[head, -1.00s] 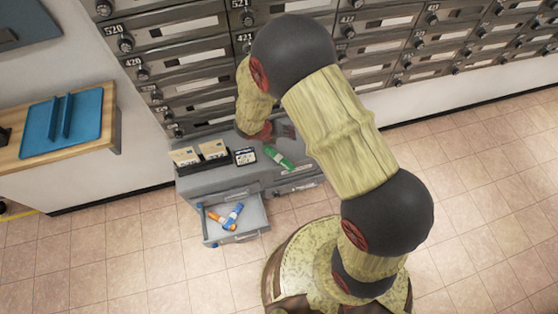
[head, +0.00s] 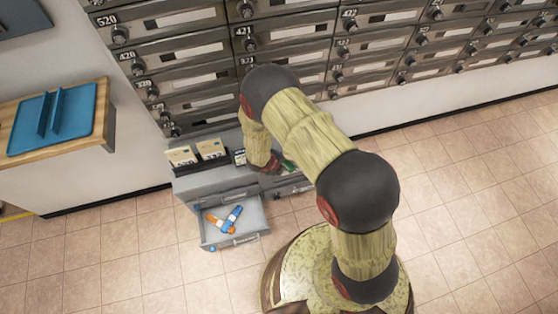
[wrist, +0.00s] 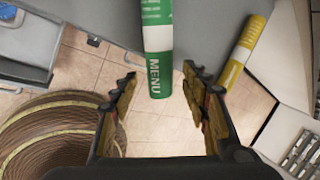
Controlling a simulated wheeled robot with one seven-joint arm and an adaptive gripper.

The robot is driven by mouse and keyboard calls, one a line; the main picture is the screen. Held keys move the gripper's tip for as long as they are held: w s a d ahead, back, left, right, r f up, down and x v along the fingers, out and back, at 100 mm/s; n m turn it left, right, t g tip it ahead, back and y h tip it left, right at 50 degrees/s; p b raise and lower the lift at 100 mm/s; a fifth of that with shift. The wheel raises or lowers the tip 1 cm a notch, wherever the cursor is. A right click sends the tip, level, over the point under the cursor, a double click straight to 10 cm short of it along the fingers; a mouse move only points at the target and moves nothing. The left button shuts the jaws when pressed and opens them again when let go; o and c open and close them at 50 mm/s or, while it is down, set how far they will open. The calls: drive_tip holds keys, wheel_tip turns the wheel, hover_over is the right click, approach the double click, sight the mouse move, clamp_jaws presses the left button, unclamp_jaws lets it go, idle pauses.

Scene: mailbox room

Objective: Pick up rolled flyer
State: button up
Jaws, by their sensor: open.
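A green and white rolled flyer (wrist: 157,45) marked MENU lies on the grey cabinet top (wrist: 205,25) in the wrist view, its near end projecting past the cabinet edge. My gripper (wrist: 160,76) is open, its fingers on either side of that end, with clear gaps on both sides. I cannot tell the height between fingers and flyer. In the head view only a small green piece of the flyer (head: 289,166) shows beside my arm; my gripper is hidden there. A yellow and white roll (wrist: 243,50) lies to the right in the wrist view.
The cabinet's open drawer (head: 250,222) holds orange (head: 216,223) and blue (head: 233,216) rolls. A card holder (head: 212,157) stands on the cabinet's left. Mailboxes (head: 290,40) line the wall behind. A wooden shelf (head: 60,150) with a blue tray (head: 75,120) is at left.

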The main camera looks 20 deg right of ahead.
drive_tip(key=shift+b+x, duration=0.35)
drive_tip(key=shift+x, duration=0.8)
drive_tip(key=shift+a, duration=0.1)
drive_tip(key=shift+c, duration=0.3)
drive_tip(key=c, duration=1.1)
clamp_jaws()
